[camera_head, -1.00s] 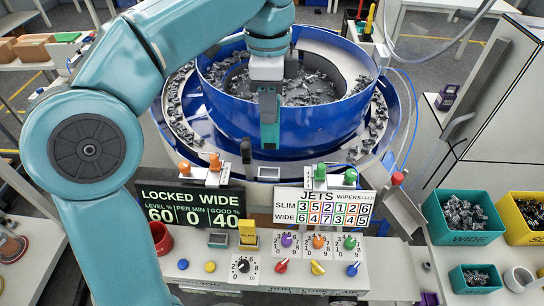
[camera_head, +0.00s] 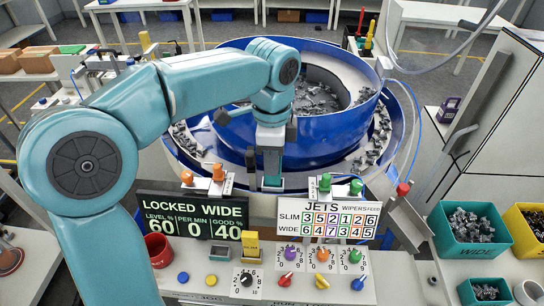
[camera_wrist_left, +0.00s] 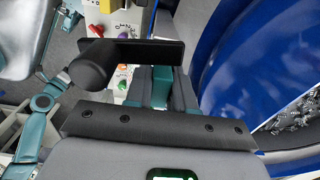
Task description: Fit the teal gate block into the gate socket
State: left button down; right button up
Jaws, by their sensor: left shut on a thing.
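My left gripper (camera_head: 271,172) is shut on the teal gate block (camera_head: 272,182). It holds the block upright in front of the blue bowl, above the gap between the two sign boards. In the left wrist view the block (camera_wrist_left: 162,76) shows as a teal strip between the gripper's dark fingers (camera_wrist_left: 161,92). I cannot make out the gate socket; the arm and gripper cover part of the bowl's front. I cannot tell whether the block touches anything below it. My right gripper is not in view.
The blue bowl (camera_head: 318,145) holds many grey connectors. The LOCKED WIDE board (camera_head: 190,212) and JETS board (camera_head: 328,215) stand either side below the gripper. Orange knobs (camera_head: 187,177) and green knobs (camera_head: 356,186) stand close by. Teal bin (camera_head: 470,239) and yellow bin (camera_head: 520,240) are right.

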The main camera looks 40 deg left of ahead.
pick_arm(q)
jog(key=c, duration=1.3)
grip_release()
jog(key=o, duration=0.3)
jog(key=shift+o, duration=0.2)
jog(key=shift+w+d+f, duration=0.1)
notch_tip(320, 180, up, 12)
jog(key=p, duration=0.2)
jog(key=shift+r, duration=0.2)
